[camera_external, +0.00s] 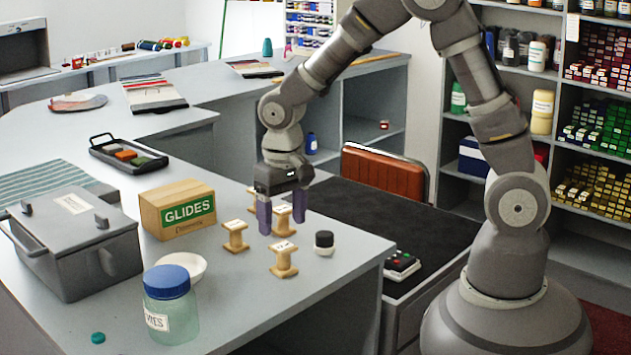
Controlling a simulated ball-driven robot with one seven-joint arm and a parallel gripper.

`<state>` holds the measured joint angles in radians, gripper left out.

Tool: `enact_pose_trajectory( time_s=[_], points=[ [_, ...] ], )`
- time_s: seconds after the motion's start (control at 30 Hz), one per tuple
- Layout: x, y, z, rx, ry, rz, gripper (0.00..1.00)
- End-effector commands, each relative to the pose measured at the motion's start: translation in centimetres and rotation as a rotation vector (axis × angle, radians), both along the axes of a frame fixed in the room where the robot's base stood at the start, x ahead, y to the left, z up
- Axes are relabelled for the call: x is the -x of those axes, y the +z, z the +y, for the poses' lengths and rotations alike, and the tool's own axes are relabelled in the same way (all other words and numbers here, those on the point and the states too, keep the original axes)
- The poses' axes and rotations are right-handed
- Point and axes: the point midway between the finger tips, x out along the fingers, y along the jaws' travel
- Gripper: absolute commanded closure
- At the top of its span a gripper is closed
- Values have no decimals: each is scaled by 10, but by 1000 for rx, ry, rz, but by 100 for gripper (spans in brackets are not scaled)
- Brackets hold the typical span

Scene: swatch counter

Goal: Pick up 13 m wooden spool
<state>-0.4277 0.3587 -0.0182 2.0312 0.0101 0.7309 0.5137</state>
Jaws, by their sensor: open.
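Several small wooden spools with white labels stand upright on the grey counter. One is at the left (236,238), one at the front (284,264), one is seen between my fingers (281,216), and one is partly hidden behind my gripper (251,194). The labels are too small to read surely, so I cannot tell which spool is the 13 m one. My gripper (282,225) points down with its two purple-grey fingers apart and empty. It hangs over the group of spools. I cannot tell whether its fingertips are level with the middle spool.
A GLIDES carton (176,211) stands left of the spools. A small black-capped jar (324,243) stands close on the right. A blue-lidded jar (171,306), a white bowl (184,266) and a grey lidded box (75,245) are further left. The front counter edge is clear.

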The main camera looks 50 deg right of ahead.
Motion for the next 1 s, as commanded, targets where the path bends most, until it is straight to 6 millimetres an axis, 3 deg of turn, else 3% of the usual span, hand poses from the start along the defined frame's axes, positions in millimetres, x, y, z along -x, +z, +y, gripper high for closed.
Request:
enact_pose_trajectory(
  time_s=[0.1, 0.53, 0.8, 1.0],
  points=[
    [7, -21, 1, 12, -3, 27, 26],
    [4, -80, 5, 11, -2, 22, 26],
    [4, -84, 5, 9, -2, 20, 26],
    [4, -83, 5, 9, -2, 19, 72]
  ],
)
